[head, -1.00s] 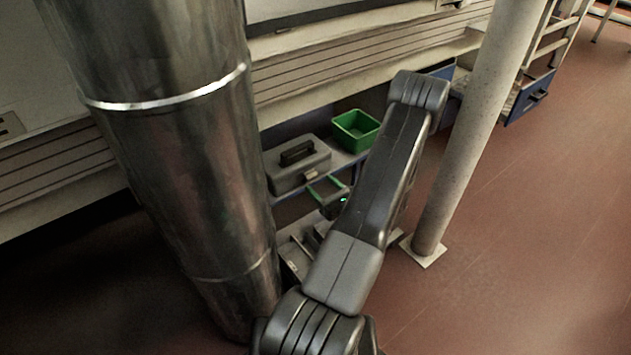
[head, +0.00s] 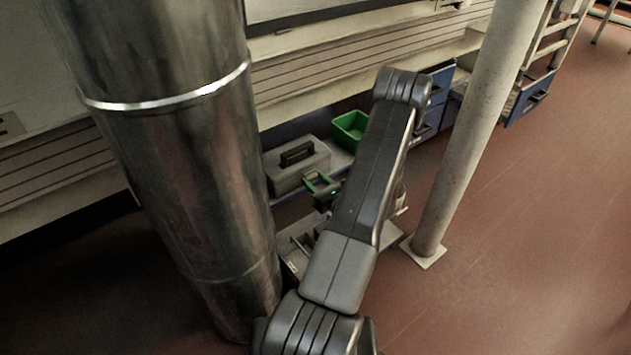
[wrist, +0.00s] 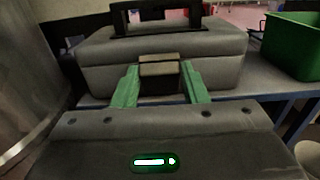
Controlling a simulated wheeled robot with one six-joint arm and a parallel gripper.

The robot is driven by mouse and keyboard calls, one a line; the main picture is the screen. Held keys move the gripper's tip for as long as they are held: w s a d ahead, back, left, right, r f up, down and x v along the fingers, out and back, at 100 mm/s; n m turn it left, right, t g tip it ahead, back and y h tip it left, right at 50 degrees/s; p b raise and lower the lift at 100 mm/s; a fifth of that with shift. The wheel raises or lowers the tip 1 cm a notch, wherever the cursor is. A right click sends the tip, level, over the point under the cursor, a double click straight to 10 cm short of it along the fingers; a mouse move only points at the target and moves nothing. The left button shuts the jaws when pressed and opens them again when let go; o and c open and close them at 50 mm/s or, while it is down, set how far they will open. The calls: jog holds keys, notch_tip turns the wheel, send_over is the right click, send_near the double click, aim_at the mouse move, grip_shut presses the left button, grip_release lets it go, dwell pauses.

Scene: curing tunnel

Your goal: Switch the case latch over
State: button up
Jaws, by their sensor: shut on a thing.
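The grey case (head: 299,165) with a dark handle on its lid stands on a shelf; it also fills the upper part of the wrist view (wrist: 215,68). Its tan latch (wrist: 159,65) is on the middle of the case's front. My gripper (head: 318,181) is at the case's front, and its two green fingers reach up on either side of the latch in the wrist view (wrist: 160,74). The fingers are shut on the latch. In the head view the latch is too small and covered to make out.
A green bin (head: 351,128) stands on the shelf to the right of the case. A thick metal column (head: 170,150) rises close on the left, and a pale post (head: 465,150) stands on the right. Blue drawers are behind my arm. The red floor is clear to the right.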

jog(key=shift+r, duration=0.15)
jog(key=shift+w+r+g+h+p, duration=0.1)
jog(key=shift+r+g+h+p, duration=0.25)
jog(key=shift+p, duration=0.25)
jog(key=shift+w+a+r+g+h+p, duration=0.1)
jog(key=shift+a+r+g+h+p, duration=0.15)
jog(key=shift+g+p, duration=0.25)
jog(key=shift+w+r+g+h+p, duration=0.1)
jog(key=shift+g+h+p, duration=0.25)
jog(key=shift+p, duration=0.1)
jog(key=shift+w+a+r+g+h+p, duration=0.15)
jog(key=shift+w+g+h+p, duration=0.15)
jog(key=shift+g+h+p, duration=0.45)
jog(key=shift+g+p, duration=0.35)
jog(key=shift+p, duration=0.05)
jog(key=shift+w, duration=0.1)
jog(key=o, duration=1)
jog(key=shift+a, duration=0.1)
